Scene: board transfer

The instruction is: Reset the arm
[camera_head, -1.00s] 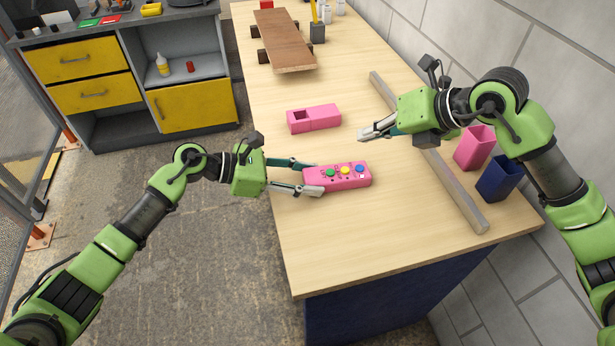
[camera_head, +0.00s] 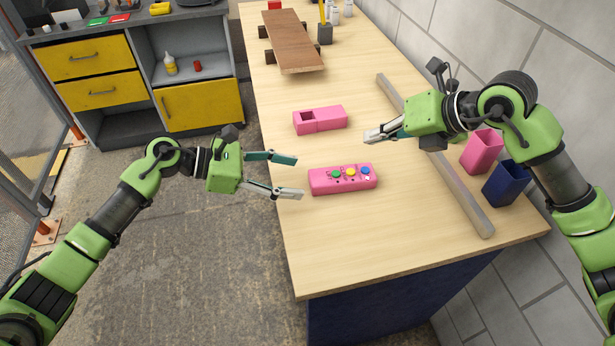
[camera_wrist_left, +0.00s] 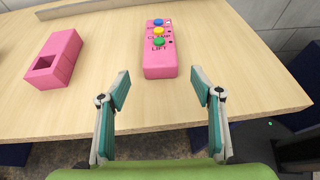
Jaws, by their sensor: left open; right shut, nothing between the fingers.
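My left gripper (camera_head: 290,176) is open and empty, at the table's left edge. It is apart from the pink control box (camera_head: 343,180), which lies just to its right with green, yellow and blue buttons on top. In the left wrist view the same control box (camera_wrist_left: 160,58) lies ahead, between and beyond the open fingers (camera_wrist_left: 160,92). My right gripper (camera_head: 370,136) is shut and empty above the table, to the right of a pink block with a square opening (camera_head: 320,120).
The wooden table (camera_head: 370,235) has free room at the front. A grey bar (camera_head: 450,185) lies along its right side, near a pink cup (camera_head: 481,152) and a blue cup (camera_head: 506,184). A brown board (camera_head: 282,42) rests on blocks at the back. A yellow-drawered cabinet (camera_head: 198,106) stands at back left.

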